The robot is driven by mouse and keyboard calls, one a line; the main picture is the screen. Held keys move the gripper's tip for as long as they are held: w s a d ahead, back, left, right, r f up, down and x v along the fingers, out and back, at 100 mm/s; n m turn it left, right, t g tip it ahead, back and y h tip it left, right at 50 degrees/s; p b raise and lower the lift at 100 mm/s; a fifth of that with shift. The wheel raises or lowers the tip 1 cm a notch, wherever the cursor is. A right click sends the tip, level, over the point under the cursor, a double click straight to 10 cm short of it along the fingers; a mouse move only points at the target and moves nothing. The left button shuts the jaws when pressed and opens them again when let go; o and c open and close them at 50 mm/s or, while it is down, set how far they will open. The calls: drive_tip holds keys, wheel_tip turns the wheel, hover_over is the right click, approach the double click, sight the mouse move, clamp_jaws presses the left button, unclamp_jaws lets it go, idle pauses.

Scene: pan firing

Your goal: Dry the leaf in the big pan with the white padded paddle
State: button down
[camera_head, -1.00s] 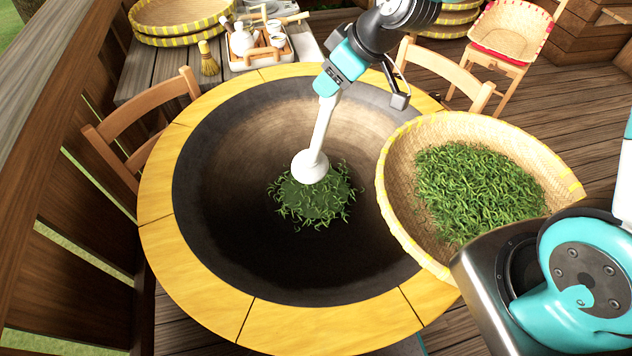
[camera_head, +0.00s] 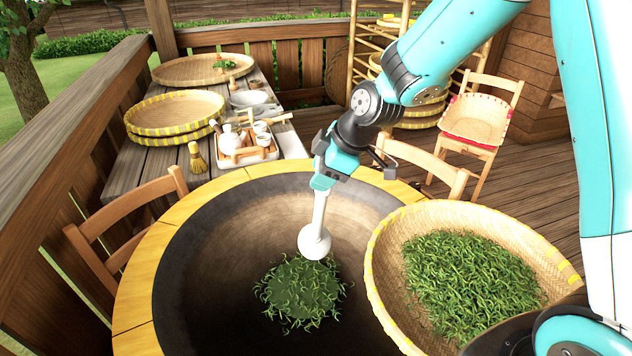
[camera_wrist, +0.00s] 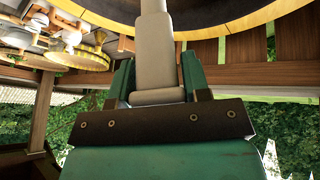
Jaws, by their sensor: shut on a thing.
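The big dark pan (camera_head: 200,270) with its yellow rim fills the lower middle of the head view. A round patch of green leaf (camera_head: 302,290) lies at its bottom, with a flat green middle and loose leaves around the edge. My gripper (camera_head: 322,180) is shut on the handle of the white padded paddle (camera_head: 315,243). The paddle hangs down, its round white head at the upper right edge of the leaf patch; I cannot tell whether it touches. In the wrist view my gripper (camera_wrist: 158,92) holds the pale handle (camera_wrist: 153,50).
A woven basket (camera_head: 375,270) full of leaf stands right of the pan. Wooden chairs stand at the left (camera_head: 125,215) and behind the pan (camera_head: 425,165). A side table (camera_head: 150,165) bears trays, a tea set and a small brush. A railing runs along the left.

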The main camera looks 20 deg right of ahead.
sight(321, 241)
drive_tip(key=d+n, duration=0.1)
drive_tip(key=w+n, duration=0.1)
drive_tip(key=n, duration=0.1)
drive_tip(key=w+d+n, duration=0.1)
drive_tip(key=shift+w+d+f+n, duration=0.2)
drive_tip(key=shift+w+d+n, duration=0.1)
drive_tip(key=shift+n, duration=0.1)
wheel_tip(321, 241, down, 22)
drive_tip(key=b, duration=1.3)
drive_tip(key=shift+r, duration=0.2)
drive_tip(key=a+p, duration=0.3)
drive_tip(key=a, duration=1)
wheel_tip(321, 241, up, 20)
drive_tip(key=p, duration=1.2)
drive_tip(key=shift+s+d, duration=0.25)
drive_tip(key=shift+s, duration=0.05)
